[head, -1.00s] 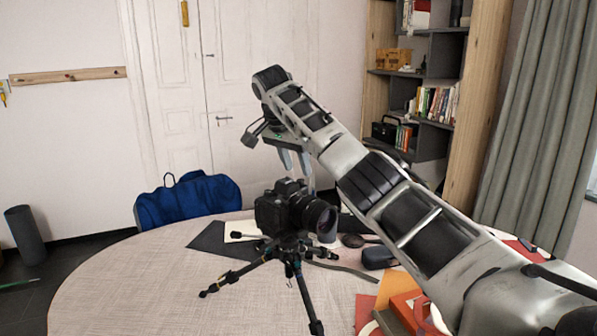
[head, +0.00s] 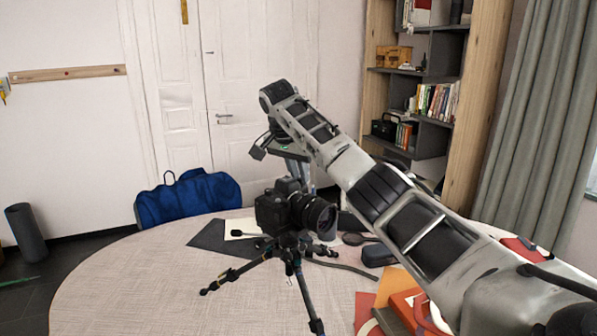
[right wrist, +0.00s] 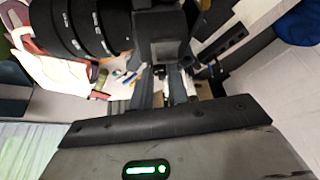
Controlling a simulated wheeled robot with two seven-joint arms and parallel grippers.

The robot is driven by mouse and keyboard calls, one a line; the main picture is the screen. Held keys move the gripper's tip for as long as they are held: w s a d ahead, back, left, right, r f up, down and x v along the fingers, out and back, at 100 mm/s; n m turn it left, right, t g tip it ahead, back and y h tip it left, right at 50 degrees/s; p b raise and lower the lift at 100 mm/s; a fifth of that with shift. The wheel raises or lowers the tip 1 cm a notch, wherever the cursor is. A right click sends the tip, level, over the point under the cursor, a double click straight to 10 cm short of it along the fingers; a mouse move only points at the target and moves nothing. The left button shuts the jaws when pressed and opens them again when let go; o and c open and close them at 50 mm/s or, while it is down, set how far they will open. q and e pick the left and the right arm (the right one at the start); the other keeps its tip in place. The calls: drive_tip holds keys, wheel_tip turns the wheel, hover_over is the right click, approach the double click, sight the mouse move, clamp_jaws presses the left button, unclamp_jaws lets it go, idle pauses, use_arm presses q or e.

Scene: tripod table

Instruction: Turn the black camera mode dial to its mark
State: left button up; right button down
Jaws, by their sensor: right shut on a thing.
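The black camera (head: 270,212) stands upright on a small tripod (head: 292,262) on the table, its lens facing right. My right gripper (head: 299,180) points down at the camera's top from behind, and its fingertips are down at the camera body. In the right wrist view the gripper (right wrist: 166,92) is shut on the mode dial beside the camera's black hump (right wrist: 160,38). The dial itself is mostly hidden between the fingers, and its mark cannot be made out. The lens also shows at the upper left there (right wrist: 92,25). My left gripper is not in view.
The round table (head: 130,275) is clear at the front left. A dark mat (head: 207,238), a dark case (head: 378,256) and orange and red items (head: 398,300) lie around the tripod.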

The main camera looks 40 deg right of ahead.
drive_tip(key=shift+n, duration=0.3)
drive_tip(key=c, duration=1.3)
unclamp_jaws()
drive_tip(key=shift+c, duration=0.2)
drive_tip(key=shift+r, duration=0.1)
drive_tip(key=v, duration=1.5)
drive_tip(key=shift+s+r, duration=0.25)
drive_tip(key=shift+r, duration=0.15)
drive_tip(key=shift+a, duration=0.1)
